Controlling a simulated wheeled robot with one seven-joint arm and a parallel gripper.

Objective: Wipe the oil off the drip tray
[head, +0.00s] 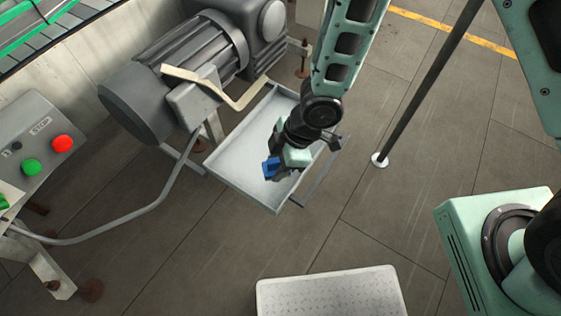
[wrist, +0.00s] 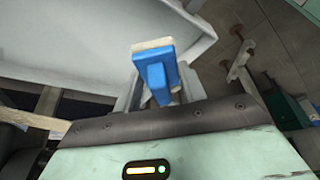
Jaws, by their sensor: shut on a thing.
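The drip tray (head: 238,150) is a shallow light-grey metal tray beneath the grey motor. Its inside looks pale, and I cannot make out any oil on it. My gripper (head: 279,168) is over the tray's front right part, pointing down. It is shut on a blue wiper (head: 270,168) with a pale pad on its end. In the wrist view the blue wiper (wrist: 155,72) sits between the fingers, with the tray (wrist: 80,40) behind it. I cannot tell whether the pad touches the tray.
A grey motor (head: 175,75) and a bent beige strip (head: 225,90) are close behind the tray. A control box with red and green buttons (head: 45,150) stands at the left. A thin dark pole (head: 425,85) rises at the right. A pale textured platform (head: 330,292) is in front, with open floor between.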

